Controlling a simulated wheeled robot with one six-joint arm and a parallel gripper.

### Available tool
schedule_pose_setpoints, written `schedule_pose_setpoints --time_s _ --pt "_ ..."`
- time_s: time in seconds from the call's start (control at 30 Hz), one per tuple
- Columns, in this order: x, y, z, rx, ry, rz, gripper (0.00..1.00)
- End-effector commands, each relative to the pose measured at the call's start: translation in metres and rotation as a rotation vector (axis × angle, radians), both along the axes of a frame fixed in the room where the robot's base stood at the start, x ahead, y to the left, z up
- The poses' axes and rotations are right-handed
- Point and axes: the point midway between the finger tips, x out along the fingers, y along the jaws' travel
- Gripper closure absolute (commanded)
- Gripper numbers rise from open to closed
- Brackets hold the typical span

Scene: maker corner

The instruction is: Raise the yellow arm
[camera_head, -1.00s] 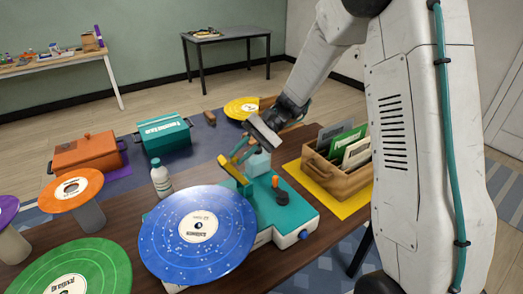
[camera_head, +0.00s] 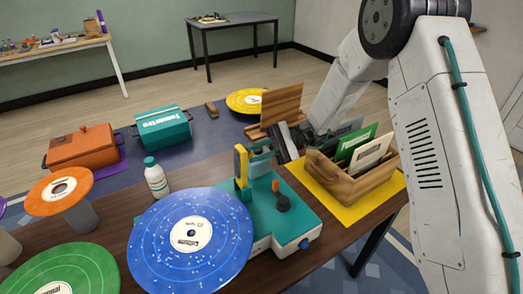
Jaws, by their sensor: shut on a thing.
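The yellow arm (camera_head: 241,167) stands about upright at the back left of the teal record player base (camera_head: 289,226). My gripper (camera_head: 256,150) comes in from the right and is shut on the yellow arm near its upper part. The fingers hide some of the arm's right side. A large blue speckled record (camera_head: 165,243) lies on the player, in front and to the left of the yellow arm. An orange knob (camera_head: 275,186) and a dark knob (camera_head: 283,203) stand on the base to the right.
A white bottle (camera_head: 156,182) stands left of the player. A wooden crate of sleeves (camera_head: 375,184) on a yellow mat (camera_head: 387,203) is close on the right. Orange (camera_head: 60,190) and green (camera_head: 68,277) records are at left. A teal box (camera_head: 163,133) and an orange box (camera_head: 82,150) stand behind.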

Motion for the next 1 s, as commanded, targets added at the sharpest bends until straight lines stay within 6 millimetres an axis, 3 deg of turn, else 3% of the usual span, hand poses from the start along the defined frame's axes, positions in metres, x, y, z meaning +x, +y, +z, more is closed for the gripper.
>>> schedule_pose_setpoints --time_s 0.37,0.4,0.47,0.5,0.83,1.0 --pt "0.000 0.000 0.000 0.006 0.001 0.001 1.00" --pt "0.000 0.000 0.000 0.005 0.002 0.001 0.80" --pt "0.000 0.000 0.000 0.005 0.002 0.001 0.63" --pt "0.000 0.000 0.000 0.005 0.001 0.001 0.61" --pt "0.000 -0.001 0.004 0.004 0.001 0.000 0.61" --pt "0.000 -0.001 0.028 0.005 -0.002 0.001 0.61"
